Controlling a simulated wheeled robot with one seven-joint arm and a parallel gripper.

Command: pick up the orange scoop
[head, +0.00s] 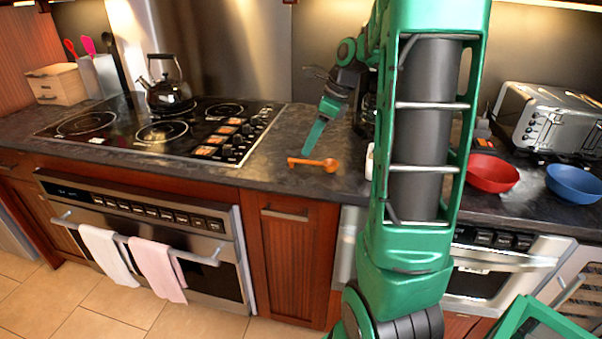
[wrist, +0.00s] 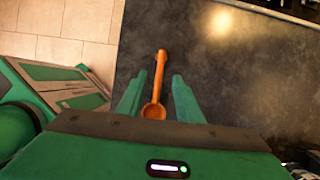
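The orange scoop (head: 318,164) lies on the dark stone counter near its front edge, right of the cooktop. In the wrist view the scoop (wrist: 160,82) runs away from my gripper, its round bowl nearest and its handle pointing outward. My gripper (head: 309,154) is above the counter at the scoop, its green fingers pointing down. In the wrist view the fingers (wrist: 155,92) are spread apart, with the bowl end of the scoop in the gap between them. Bare counter shows on both sides of the scoop, and no finger clearly touches it. The exact height of the fingertips is hard to tell.
A black cooktop (head: 172,127) with a kettle (head: 167,91) stands left of the scoop. A red bowl (head: 490,174), a blue bowl (head: 573,183) and a toaster (head: 548,120) are to the right. A white item (head: 369,162) is partly hidden behind my arm. Counter around the scoop is clear.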

